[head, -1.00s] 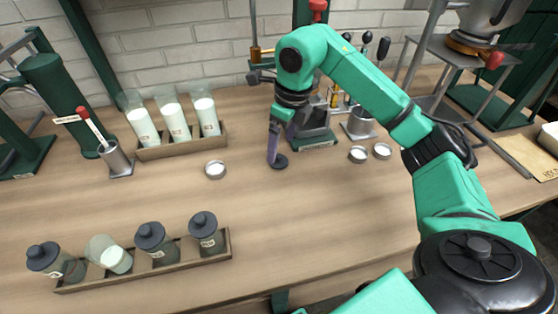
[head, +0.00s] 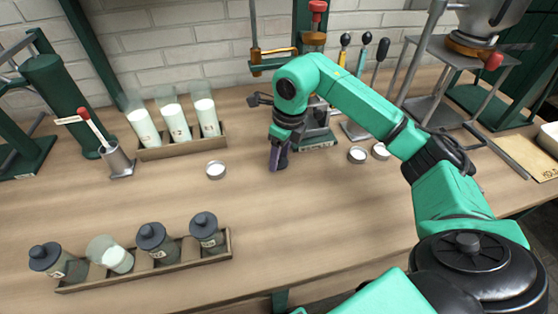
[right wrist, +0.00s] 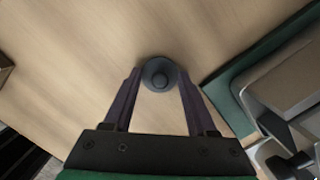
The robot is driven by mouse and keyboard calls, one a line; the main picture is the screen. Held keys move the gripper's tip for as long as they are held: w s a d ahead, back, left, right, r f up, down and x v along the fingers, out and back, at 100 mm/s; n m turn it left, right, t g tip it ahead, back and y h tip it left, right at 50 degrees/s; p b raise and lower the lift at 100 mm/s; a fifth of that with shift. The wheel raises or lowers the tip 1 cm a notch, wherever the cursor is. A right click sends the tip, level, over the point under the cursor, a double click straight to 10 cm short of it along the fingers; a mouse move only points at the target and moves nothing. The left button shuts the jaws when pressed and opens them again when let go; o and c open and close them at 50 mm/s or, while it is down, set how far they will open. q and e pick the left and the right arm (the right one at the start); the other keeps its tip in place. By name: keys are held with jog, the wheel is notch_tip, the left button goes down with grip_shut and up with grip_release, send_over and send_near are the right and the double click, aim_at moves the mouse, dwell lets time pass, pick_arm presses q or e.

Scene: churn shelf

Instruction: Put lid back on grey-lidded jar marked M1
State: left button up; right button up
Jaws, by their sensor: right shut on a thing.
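The dark grey lid (right wrist: 159,75) with a round knob lies between the fingertips of my right gripper in the right wrist view. My right gripper (head: 279,160) is shut on it, pointing down at the bench right of the middle; the fingers mostly hide the lid in the head view. An open glass jar (head: 117,259) with pale contents stands in the front wooden rack (head: 150,277), second from the left. Its label is too small to read. The other jars there wear grey lids, such as the leftmost one (head: 45,257). My left gripper is not in view.
A small white-filled dish (head: 215,170) sits left of my right gripper, and two more (head: 357,155) sit right of it. A rack (head: 183,147) with tall white-filled glasses stands behind. The bench between is clear.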

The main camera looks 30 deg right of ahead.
pick_arm(q)
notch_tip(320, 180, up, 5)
jog(key=p, duration=0.4)
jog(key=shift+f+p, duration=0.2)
jog(key=shift+p, duration=0.1)
pick_arm(e)
notch_tip(320, 180, up, 20)
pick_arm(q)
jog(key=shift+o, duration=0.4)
